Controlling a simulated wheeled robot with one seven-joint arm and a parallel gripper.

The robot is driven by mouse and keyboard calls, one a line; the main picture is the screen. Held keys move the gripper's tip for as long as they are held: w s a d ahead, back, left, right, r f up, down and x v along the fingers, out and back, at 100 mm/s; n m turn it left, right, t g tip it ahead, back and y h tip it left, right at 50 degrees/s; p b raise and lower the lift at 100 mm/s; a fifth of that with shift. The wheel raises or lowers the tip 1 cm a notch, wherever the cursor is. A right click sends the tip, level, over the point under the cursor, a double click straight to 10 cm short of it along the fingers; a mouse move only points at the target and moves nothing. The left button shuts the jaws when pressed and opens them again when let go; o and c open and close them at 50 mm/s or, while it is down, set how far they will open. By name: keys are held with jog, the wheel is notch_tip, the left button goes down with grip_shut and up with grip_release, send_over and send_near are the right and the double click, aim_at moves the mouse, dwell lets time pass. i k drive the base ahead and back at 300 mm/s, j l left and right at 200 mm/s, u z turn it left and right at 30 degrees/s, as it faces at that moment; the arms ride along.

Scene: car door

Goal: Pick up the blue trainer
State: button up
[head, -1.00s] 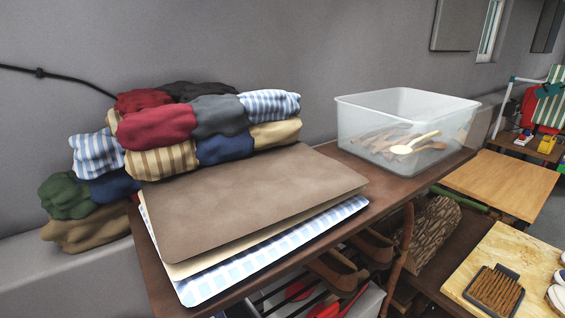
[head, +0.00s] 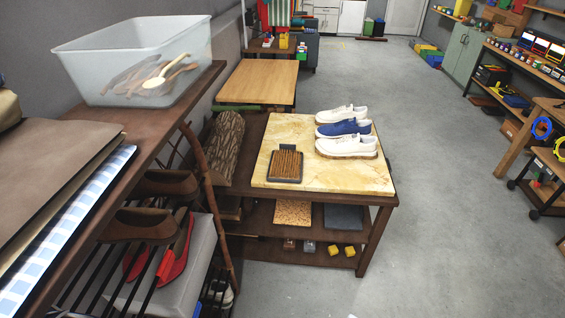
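The blue trainer (head: 343,127) lies on a pale marbled board (head: 330,178) on top of a low dark wooden table. It has a white sole and sits between two white trainers, one behind it (head: 341,114) and one in front of it (head: 347,147). The front white trainer hides part of its near side. My gripper is not in view.
A shelf with a clear plastic box (head: 135,65) and brown shoes (head: 140,222) stands on the near left. Grey floor (head: 440,200) is open to the right of the table, with wheeled shelving beyond.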

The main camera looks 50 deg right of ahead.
aim_at(346, 127)
jog(key=z, duration=1.5)
